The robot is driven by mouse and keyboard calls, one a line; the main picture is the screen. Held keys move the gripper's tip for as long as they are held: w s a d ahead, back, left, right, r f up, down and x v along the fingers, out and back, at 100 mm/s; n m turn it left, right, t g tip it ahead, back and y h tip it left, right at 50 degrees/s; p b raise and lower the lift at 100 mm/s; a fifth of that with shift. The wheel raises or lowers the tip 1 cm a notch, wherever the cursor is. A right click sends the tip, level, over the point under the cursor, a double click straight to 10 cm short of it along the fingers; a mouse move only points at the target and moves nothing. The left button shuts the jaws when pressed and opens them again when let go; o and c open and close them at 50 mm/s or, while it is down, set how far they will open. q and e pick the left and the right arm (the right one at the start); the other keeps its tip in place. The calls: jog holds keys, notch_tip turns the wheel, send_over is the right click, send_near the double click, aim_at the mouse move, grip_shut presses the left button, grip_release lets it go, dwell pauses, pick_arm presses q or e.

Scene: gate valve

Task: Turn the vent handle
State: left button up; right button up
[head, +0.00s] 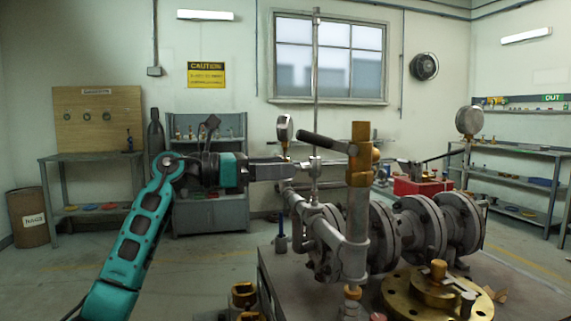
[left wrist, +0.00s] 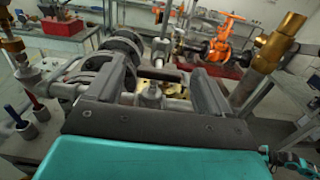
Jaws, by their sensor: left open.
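The valve assembly (head: 345,230) stands on the bench, with grey flanges and a tall brass post (head: 360,150). A dark lever handle (head: 325,143) slants from the post toward the upper left. A small grey fitting with a thin stem (head: 315,178) stands just below and left of it. I cannot tell for certain which of these is the vent handle. My left gripper (head: 303,170) is open and level beside the small fitting. In the left wrist view a grey fitting (left wrist: 150,93) shows between the spread fingers; contact is unclear. My right gripper is not in view.
A large brass flange (head: 438,292) lies on the bench top at the front right. Pressure gauges (head: 285,128) rise above the pipes. A red box (head: 422,185) stands behind the valve. Blue and red-handled tools (left wrist: 38,107) stand at the left in the wrist view.

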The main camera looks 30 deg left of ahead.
pick_arm(q)
jog(key=shift+x, duration=1.15)
jog(key=shift+a, duration=0.1)
jog(key=c, duration=1)
jog(key=shift+c, duration=0.2)
